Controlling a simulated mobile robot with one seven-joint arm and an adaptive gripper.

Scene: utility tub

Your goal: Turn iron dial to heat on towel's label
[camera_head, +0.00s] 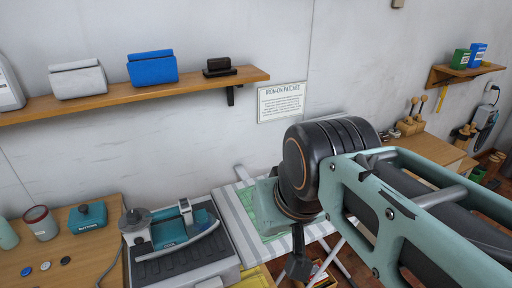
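A teal and grey iron (172,232) rests on a dark ribbed stand (185,262) at the lower left. A round grey disc (135,217), which looks like a dial, sits at its left end; its setting is too small to read. A pale green cloth (248,207), possibly the towel, lies on a striped board (228,208) right of the iron. My arm covers much of it, and I see no readable label. My gripper (299,268) shows only as a dark part below my wrist, right of the iron and apart from it. Its fingers cannot be made out.
A teal box (88,216), a mug (40,223) and several buttons (45,266) are on the left table (95,258). A wall shelf (130,93) runs above. A sign headed "Iron-on patches" (281,102) hangs behind my arm. A wooden bench (435,150) stands at right.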

